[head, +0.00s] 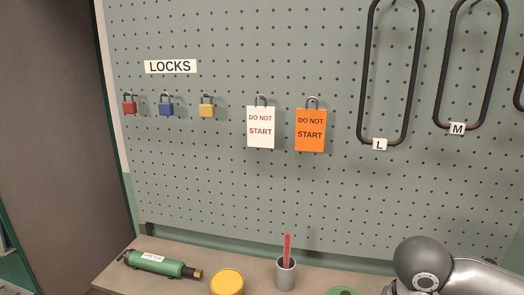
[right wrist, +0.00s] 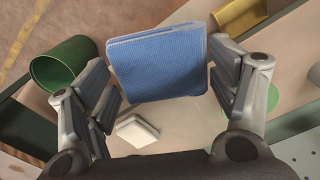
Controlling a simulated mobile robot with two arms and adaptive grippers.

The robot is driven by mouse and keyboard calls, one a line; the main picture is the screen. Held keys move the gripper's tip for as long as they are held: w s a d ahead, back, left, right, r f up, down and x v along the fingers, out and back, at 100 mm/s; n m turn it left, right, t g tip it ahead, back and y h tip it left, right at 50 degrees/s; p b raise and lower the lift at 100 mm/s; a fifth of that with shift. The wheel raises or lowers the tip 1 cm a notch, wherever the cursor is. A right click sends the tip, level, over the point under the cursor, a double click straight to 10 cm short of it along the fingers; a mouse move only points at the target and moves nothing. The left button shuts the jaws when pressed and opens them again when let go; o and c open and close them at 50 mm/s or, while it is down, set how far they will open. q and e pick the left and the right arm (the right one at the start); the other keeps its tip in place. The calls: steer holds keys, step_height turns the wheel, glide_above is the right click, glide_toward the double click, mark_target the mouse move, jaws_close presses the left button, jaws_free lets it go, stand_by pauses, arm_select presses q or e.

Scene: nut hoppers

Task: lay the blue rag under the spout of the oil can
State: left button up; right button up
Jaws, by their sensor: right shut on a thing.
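The blue rag (right wrist: 157,66) is a folded cloth. In the right wrist view it sits between the two fingers of my right gripper (right wrist: 160,82), which is shut on it. The rag is above a pale surface; I cannot tell how high. I cannot make out the oil can or its spout for sure in either view. The head view does not show the rag or my right gripper, only a grey link of my right arm at the lower right. My left gripper is not in view.
Locks and tags hang on the pegboard (head: 250,190). A green bin (right wrist: 64,75) and white block (right wrist: 137,131) show below the rag.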

steer(key=n, duration=0.2)
steer(key=a+f+n, duration=0.1)
steer(key=shift+s+a+f+n, duration=0.1)
steer(key=shift+s+a+n, duration=0.1)
steer(key=shift+s+n, duration=0.2)
steer(key=n, duration=0.1)
steer(key=a+n, duration=0.1)
steer(key=f+n, duration=0.1)
steer(key=n, duration=0.1)
steer(key=shift+s+a+f, duration=0.1)
steer(key=shift+s+a, duration=0.1)
steer(key=shift+s, duration=0.05)
